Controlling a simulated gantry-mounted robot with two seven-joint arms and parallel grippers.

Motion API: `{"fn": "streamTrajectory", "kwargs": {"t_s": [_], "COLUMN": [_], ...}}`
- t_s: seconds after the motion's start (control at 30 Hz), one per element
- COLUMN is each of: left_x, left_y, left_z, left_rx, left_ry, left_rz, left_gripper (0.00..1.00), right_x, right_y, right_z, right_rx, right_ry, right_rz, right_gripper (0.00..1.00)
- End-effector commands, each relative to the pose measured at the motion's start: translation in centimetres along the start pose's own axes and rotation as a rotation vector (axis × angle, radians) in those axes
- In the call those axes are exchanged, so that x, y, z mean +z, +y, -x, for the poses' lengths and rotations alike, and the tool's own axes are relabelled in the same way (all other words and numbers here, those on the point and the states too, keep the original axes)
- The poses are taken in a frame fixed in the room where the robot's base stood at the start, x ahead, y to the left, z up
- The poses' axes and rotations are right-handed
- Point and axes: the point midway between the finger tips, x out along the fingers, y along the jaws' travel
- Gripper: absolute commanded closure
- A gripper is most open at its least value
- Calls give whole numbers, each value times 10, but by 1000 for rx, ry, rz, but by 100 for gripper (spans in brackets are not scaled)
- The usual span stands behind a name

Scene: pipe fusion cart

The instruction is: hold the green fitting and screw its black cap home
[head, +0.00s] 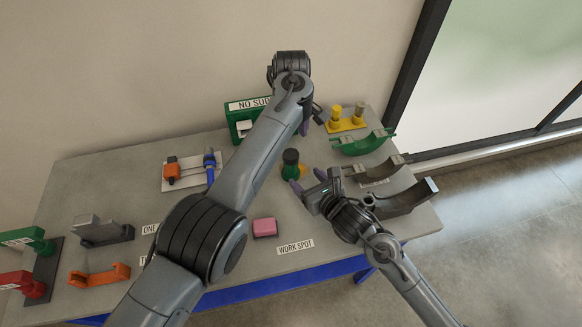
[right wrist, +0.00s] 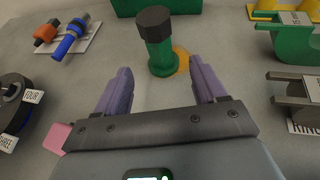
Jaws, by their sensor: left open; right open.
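The green fitting (head: 289,171) stands upright on the table, with its black cap (head: 290,156) on top. The right wrist view shows the green fitting (right wrist: 162,58) and the black cap (right wrist: 153,22) ahead of my fingers. I cannot tell how far the cap is screwed down. My right gripper (head: 308,182) is open and empty, just to the front right of the fitting. Its two purple fingers (right wrist: 163,82) point toward the fitting without closing on it. My left gripper (head: 309,120) is open above and behind the fitting, partly hidden by its own arm.
An orange-yellow piece (right wrist: 182,60) lies right behind the fitting. A pink block (head: 264,227) and the WORK SPOT label (head: 295,247) are in front. Curved saddles (head: 405,198) line the right side. A green box (head: 234,114) stands behind; a white tray (head: 184,183) holds valves at left.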

Motion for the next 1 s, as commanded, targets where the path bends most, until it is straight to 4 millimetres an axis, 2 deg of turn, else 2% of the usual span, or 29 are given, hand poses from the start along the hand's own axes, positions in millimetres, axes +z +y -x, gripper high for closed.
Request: {"fn": "streamTrajectory", "kwargs": {"t_s": [0.6,0.8,1.0], "left_x": [0,0,0], "left_y": [0,0,0], "left_z": [0,0,0], "left_rx": [0,0,0], "left_ry": [0,0,0], "left_rz": [0,0,0], "left_gripper": [30,30,30], "right_x": [0,1,0], "right_y": [0,0,0], "right_z": [-84,-97,-101], "right_rx": [0,-1,0], "right_ry": [0,-1,0], "right_rz": [-3,-1,-1], "right_gripper": [30,30,30]}}
